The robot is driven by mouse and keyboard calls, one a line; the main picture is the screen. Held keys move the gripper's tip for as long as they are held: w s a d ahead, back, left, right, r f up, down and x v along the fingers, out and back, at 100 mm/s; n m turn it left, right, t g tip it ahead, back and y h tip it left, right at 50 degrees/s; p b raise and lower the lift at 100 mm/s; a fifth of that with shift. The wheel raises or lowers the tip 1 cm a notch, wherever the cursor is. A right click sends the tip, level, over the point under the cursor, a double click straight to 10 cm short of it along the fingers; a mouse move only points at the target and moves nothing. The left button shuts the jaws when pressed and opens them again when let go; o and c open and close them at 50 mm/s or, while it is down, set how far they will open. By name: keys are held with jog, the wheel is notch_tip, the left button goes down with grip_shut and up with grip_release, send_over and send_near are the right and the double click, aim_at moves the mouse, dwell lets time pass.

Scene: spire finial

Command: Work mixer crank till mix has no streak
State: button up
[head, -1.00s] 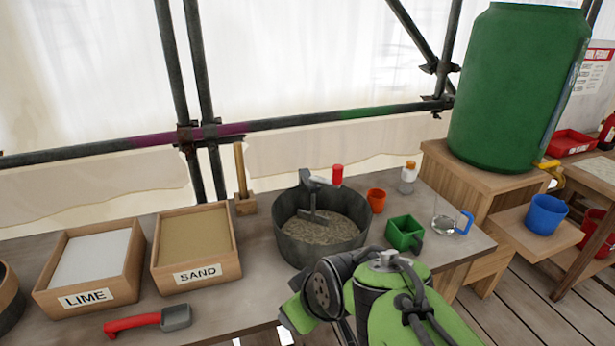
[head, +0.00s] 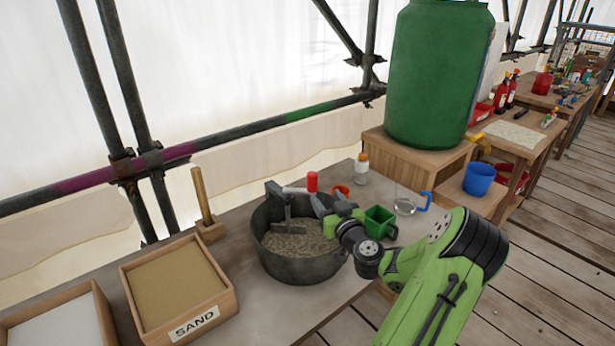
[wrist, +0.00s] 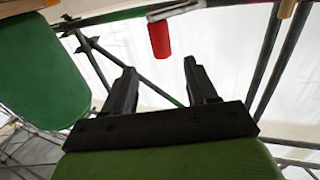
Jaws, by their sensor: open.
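The mixer bucket (head: 300,255) is a dark round tub on the table, holding a grey-brown, grainy mix (head: 295,241). Its crank arm (head: 297,190) runs across the top and ends in a red handle (head: 312,182). The grey paddle (head: 288,224) stands in the mix. I cannot tell at this size whether the mix has streaks. My gripper (head: 322,202) is at the bucket's right rim, just below and right of the red handle. In the wrist view the red handle (wrist: 159,40) is ahead of my open, empty fingers (wrist: 160,85), apart from them.
A sand box (head: 175,290) and a white-filled box (head: 60,325) are at left. A green barrel (head: 435,75) stands behind.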

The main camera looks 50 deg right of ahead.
aim_at(314, 183)
jog(key=p+x, duration=0.1)
jog(key=x, duration=0.9)
jog(key=shift+w+d+p, duration=0.1)
jog(key=shift+w+p, duration=0.2)
jog(key=shift+p, duration=0.1)
grip_shut()
